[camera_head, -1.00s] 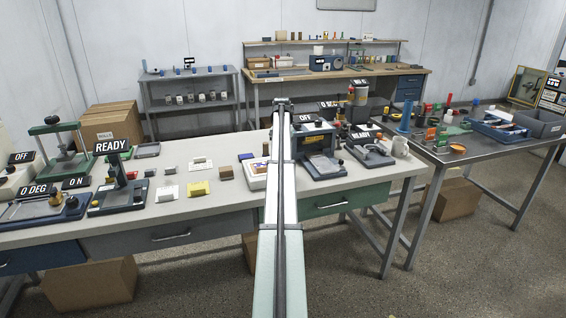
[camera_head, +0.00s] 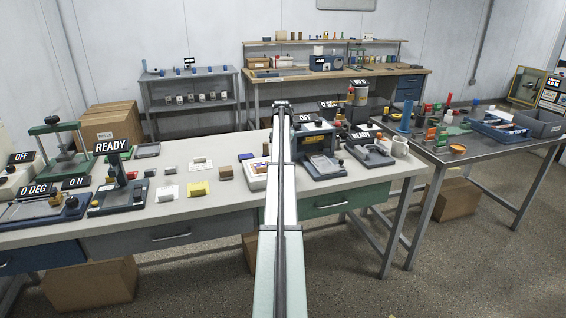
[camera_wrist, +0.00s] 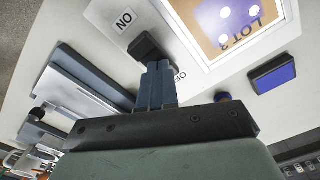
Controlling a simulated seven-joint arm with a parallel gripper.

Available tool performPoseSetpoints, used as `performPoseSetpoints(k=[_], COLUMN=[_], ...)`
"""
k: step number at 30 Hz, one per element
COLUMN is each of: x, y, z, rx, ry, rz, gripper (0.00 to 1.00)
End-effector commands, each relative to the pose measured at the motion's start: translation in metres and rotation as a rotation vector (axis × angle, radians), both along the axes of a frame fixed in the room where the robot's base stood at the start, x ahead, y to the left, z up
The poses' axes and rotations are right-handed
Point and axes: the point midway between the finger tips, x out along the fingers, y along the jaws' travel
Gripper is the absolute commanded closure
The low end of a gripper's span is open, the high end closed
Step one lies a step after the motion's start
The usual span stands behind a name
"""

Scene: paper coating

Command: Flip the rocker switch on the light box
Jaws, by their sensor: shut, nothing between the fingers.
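The light box is a white box (camera_wrist: 180,50) with a lit window holding a brown sheet marked LOT in the wrist view. In the head view the light box (camera_head: 254,183) is partly hidden behind my arm. A black rocker switch (camera_wrist: 147,46) sits on its top between an ON label and a partly covered OFF label. My gripper (camera_wrist: 154,68) is shut and empty, its blue-grey fingers over the switch and overlapping part of it. I cannot tell whether they touch it or which way the rocker is tilted.
A blue-topped dark block (camera_wrist: 273,74) lies near the light box. A grey-blue device (camera_wrist: 90,85) stands on its other side. On the light bench (camera_head: 230,205) are a stand labelled READY (camera_head: 122,185) and a device labelled OFF (camera_head: 322,168).

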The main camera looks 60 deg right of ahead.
Motion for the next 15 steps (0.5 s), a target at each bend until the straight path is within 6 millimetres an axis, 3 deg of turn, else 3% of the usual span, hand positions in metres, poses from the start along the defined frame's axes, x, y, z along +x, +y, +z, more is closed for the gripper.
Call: performPoseSetpoints(k=[8,15], x=[0.000,0.000], y=[0.000,0.000], z=[-0.002,0.007], rx=[0.001,0.001], ry=[0.000,0.000], rz=[0.000,0.000], gripper=[1.00,1.00])
